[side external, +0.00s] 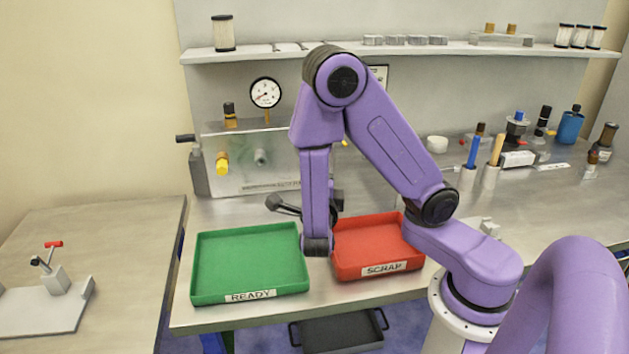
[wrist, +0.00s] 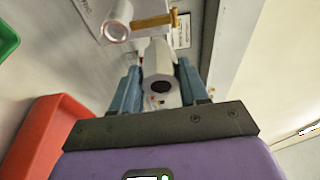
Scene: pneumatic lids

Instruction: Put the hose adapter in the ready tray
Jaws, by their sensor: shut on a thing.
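My gripper (wrist: 157,74) shows in the wrist view with its blue fingers on either side of a pale grey piece, apparently the hose adapter (wrist: 159,56). The piece is round, with a dark bore facing the camera. The fingers are shut on it. In the side view my arm hides the grip and the piece. The green ready tray (side external: 250,236) lies empty at the left of the bench, left of my arm. A corner of it shows at the wrist view's upper left (wrist: 7,32).
The red scrap tray (side external: 375,250) is empty, right of the ready tray and partly behind my arm. A grey panel (side external: 245,175) with a yellow fitting (side external: 222,163) and a gauge (side external: 265,92) stands behind the trays. Bottles and tools crowd the bench at right.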

